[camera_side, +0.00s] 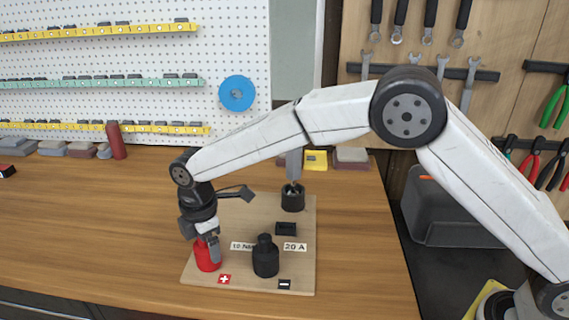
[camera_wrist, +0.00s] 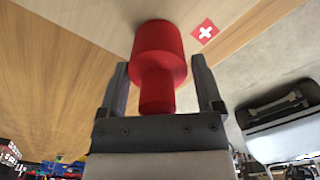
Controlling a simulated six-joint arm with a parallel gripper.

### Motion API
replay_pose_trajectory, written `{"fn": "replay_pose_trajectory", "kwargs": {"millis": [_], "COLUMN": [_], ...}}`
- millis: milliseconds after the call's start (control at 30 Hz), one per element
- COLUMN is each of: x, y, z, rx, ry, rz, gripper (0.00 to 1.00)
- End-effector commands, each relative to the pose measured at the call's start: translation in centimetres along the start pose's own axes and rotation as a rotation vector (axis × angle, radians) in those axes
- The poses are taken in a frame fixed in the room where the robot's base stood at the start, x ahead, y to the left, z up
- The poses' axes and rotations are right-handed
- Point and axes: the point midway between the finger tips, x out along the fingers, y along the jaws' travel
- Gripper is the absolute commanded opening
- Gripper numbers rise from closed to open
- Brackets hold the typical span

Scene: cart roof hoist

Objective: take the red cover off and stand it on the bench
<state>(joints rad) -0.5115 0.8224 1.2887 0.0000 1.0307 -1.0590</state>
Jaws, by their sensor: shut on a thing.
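The red cover (camera_side: 206,258) has a wide round body and a narrower neck. It is at the front left of the wooden board (camera_side: 250,284), beside a red label with a white plus. My gripper (camera_side: 208,242) is above it, with its fingers around the neck. In the wrist view the red cover (camera_wrist: 158,52) lies between the two fingers of my gripper (camera_wrist: 160,80), which is shut on it. I cannot tell whether its base touches the board. The bench (camera_side: 90,220) is bare wood to the left of the board.
A black cover (camera_side: 265,257) of like shape stands right of the red one, near a minus label. A black lever (camera_side: 237,193), a small black block (camera_side: 286,229) and a black round post (camera_side: 293,198) are behind. A dark red cylinder (camera_side: 116,141) stands at the bench's back.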

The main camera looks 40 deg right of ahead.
Motion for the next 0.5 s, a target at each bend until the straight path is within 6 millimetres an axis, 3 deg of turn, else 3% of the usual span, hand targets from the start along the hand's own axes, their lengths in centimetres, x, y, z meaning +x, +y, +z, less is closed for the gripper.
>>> {"fn": "replay_pose_trajectory", "kwargs": {"millis": [500], "x": [-1.5], "y": [0.0], "z": [0.0], "rx": [0.000], "ry": [0.001], "rz": [0.001], "gripper": [0.00]}}
